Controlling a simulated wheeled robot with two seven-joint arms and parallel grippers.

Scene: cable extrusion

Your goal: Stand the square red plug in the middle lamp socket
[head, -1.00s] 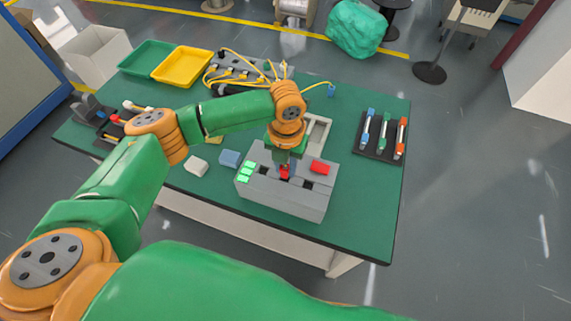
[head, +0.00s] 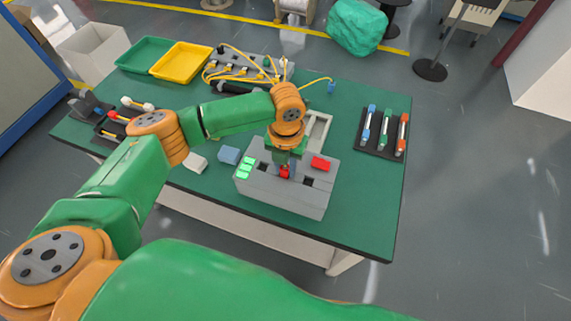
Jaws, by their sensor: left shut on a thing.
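The grey lamp box (head: 282,196) stands near the table's front edge. Its top has dark square sockets, green lamps (head: 245,168) at the left and a red lamp (head: 320,163) at the right. My left gripper (head: 285,167) points down over the middle of the box. It is shut on the square red plug (head: 284,173), which shows small below the fingers, at the middle socket. I cannot tell how deep the plug sits, as the fingers and plug hide the socket. My right gripper is not in view.
A blue block (head: 229,155) and a white block (head: 195,162) lie left of the box. Green and yellow bins (head: 181,61) and a cable rack stand at the back. The table's right front is clear.

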